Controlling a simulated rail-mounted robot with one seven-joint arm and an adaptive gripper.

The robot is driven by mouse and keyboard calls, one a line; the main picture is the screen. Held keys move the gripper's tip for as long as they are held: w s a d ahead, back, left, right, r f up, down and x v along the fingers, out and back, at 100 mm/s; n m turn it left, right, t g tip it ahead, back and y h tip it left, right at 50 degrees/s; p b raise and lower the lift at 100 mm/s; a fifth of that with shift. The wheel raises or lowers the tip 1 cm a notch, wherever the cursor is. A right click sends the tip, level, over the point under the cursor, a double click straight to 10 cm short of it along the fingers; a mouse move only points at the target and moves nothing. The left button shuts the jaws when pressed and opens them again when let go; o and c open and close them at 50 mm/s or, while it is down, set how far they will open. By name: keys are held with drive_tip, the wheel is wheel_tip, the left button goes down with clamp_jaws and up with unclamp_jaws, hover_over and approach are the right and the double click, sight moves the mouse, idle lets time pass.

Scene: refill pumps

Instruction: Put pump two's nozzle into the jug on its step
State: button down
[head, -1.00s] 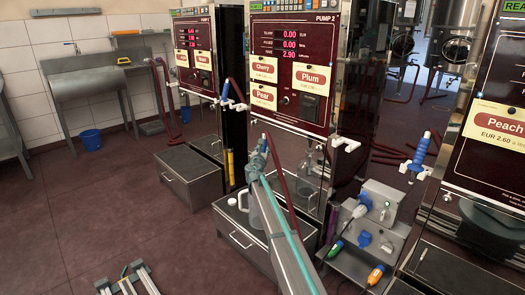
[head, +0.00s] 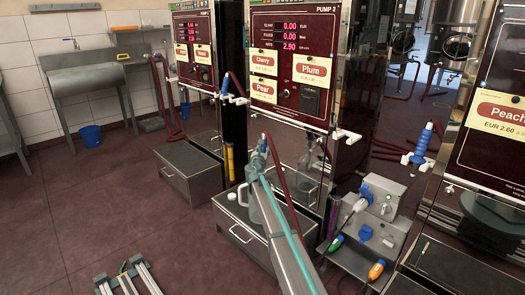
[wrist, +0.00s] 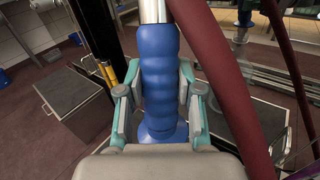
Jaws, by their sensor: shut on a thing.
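Pump two (head: 325,72) stands in the upper middle of the head view, with a grey step (head: 236,232) at its foot. A clear jug (head: 256,210) stands on the step, partly hidden by my arm. My gripper (head: 262,160) is above the jug in front of the pump. In the wrist view my gripper (wrist: 160,105) is shut on the blue ribbed grip of the nozzle (wrist: 160,60), with a finger on each side. Its silver metal part reaches the top edge. The nozzle's outlet and its relation to the jug's mouth are hidden.
A dark red hose (wrist: 220,80) runs close to the right of the nozzle and shows beside my arm in the head view (head: 291,180). A white cap (head: 232,196) lies on the step. A grey box with plugs (head: 370,225) stands to the right.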

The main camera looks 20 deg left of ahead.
drive_tip(key=shift+f+b, duration=0.85)
drive_tip(key=shift+f, duration=0.45)
drive_tip(key=c, duration=0.7)
unclamp_jaws()
drive_tip(key=shift+r, duration=0.1)
drive_tip(key=shift+s, duration=0.1)
